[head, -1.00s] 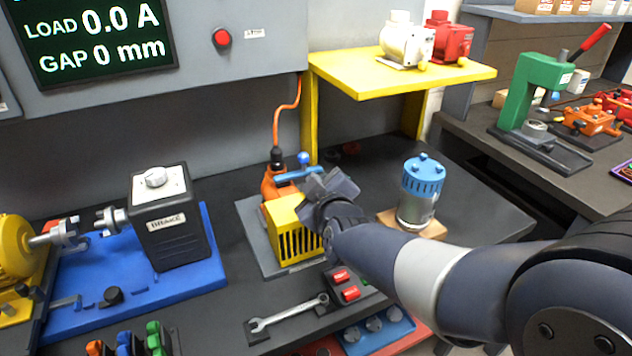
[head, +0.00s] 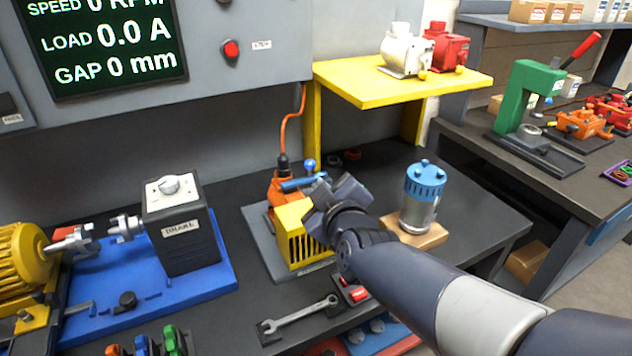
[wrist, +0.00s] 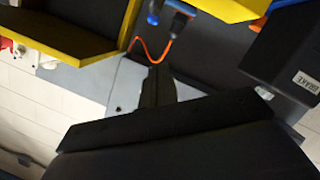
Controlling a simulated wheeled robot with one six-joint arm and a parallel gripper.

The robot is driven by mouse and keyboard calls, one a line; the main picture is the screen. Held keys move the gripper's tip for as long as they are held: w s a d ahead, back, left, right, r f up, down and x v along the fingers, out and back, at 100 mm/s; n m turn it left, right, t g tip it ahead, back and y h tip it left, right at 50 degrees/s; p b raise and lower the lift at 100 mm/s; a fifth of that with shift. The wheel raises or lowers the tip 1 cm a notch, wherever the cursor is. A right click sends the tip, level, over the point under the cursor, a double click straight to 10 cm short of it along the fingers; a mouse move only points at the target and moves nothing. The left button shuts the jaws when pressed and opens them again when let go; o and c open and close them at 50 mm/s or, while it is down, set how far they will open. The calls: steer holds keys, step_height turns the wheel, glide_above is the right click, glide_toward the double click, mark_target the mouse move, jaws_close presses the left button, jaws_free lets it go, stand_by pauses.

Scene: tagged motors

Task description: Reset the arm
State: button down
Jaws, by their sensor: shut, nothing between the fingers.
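My gripper (head: 336,192) is in the middle of the head view, at the end of my dark arm. It shows in front of the orange device with the yellow vented housing (head: 294,236) and hides part of it. In the wrist view my gripper's dark fingers (wrist: 158,85) are together with nothing between them. I cannot tell from the head view how far the fingers are above the device.
A blue-topped silver motor (head: 421,196) stands on a wooden block right of my gripper. A yellow shelf (head: 400,84) with white and red motors overhangs behind. The black brake box (head: 182,228) stands on a blue plate at left. A wrench (head: 299,314) lies in front.

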steer(key=shift+p+v, duration=0.3)
steer(key=shift+v, duration=1.8)
